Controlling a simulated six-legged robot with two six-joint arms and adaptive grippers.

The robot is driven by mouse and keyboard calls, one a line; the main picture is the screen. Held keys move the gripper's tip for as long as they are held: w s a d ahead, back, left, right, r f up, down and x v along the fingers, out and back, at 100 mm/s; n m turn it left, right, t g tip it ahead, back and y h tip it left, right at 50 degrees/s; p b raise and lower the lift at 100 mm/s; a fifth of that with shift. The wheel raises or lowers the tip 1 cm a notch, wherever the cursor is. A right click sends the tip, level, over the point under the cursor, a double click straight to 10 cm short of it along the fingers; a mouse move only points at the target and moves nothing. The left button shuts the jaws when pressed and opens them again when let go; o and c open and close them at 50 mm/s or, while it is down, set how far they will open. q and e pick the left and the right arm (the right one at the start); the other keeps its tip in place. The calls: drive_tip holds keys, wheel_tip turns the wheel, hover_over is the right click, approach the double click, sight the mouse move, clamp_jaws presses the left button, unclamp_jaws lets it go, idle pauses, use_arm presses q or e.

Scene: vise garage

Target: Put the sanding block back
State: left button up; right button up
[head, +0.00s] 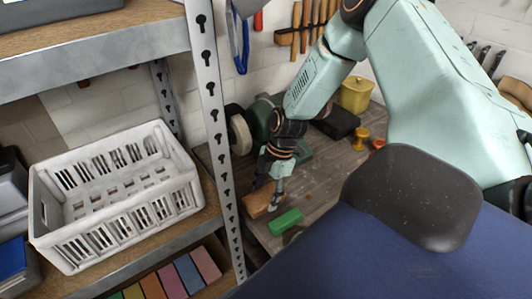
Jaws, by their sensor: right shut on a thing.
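A brown block (256,201), which looks like the sanding block, is at the near left part of the grey wooden workbench (317,188). My right gripper (273,190) reaches down from above and is shut on this block. The fingers hide part of it, and I cannot tell whether it rests on the bench or is just above it. A green block (286,221) lies on the bench close to the right of the brown one. My left gripper is not in view.
A metal shelf post (214,115) stands just left of the bench. A white slotted crate (120,190) sits on the shelf, with coloured blocks below. A bench grinder (242,132), yellow canister (356,94) and small yellow object (360,138) are further back. Tools hang on the wall.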

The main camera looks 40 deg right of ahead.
sight(273, 189)
drive_tip(key=shift+w+a+f, duration=0.2)
drive_tip(key=shift+w+a, duration=0.05)
drive_tip(key=shift+a, duration=0.05)
drive_tip(key=o, duration=0.9)
drive_tip(key=shift+w+a, duration=0.15)
drive_tip(key=shift+w, duration=0.05)
drive_tip(key=shift+o, duration=1)
drive_tip(key=shift+s+d, duration=0.35)
drive_tip(key=shift+w+a+r, duration=0.2)
drive_tip(key=shift+a, duration=0.05)
drive_tip(key=shift+w+r, duration=0.15)
drive_tip(key=shift+r, duration=0.15)
use_arm(q)
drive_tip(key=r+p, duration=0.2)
drive_tip(key=p, duration=0.1)
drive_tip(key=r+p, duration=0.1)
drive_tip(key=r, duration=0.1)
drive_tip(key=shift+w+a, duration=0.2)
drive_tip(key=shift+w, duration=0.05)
use_arm(e)
drive_tip(key=v, duration=1.1)
drive_tip(key=shift+s+d+r, duration=0.2)
drive_tip(key=shift+d, duration=0.05)
